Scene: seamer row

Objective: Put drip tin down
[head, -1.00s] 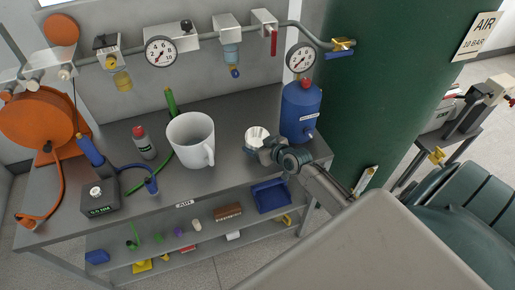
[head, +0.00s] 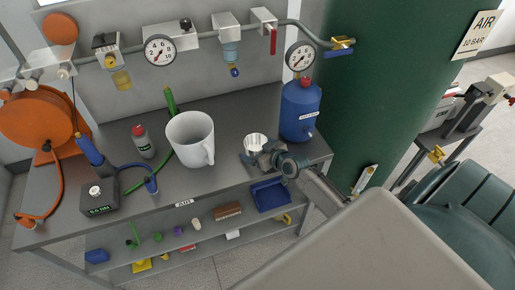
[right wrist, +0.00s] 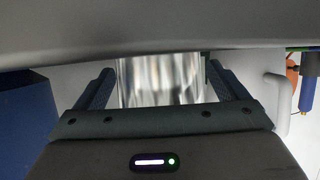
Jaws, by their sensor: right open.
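The drip tin (head: 254,141), a small shiny metal cup, is on the grey bench top near its right front part, left of the blue tank. It looks upright, with its mouth up; its lower part is hidden by my gripper in the head view. My right gripper (head: 262,158) is at the tin's near side. In the right wrist view the tin (right wrist: 158,82) is between the two fingers of the open gripper (right wrist: 158,88), and I see a slight gap beside it. My left gripper is not in view.
A blue tank (head: 300,110) stands close to the right of the tin. A white mug (head: 188,138) stands to the left, with bare bench between. A green column (head: 375,90) rises beyond the bench's right end. A lower shelf holds a blue tray (head: 270,195) and small parts.

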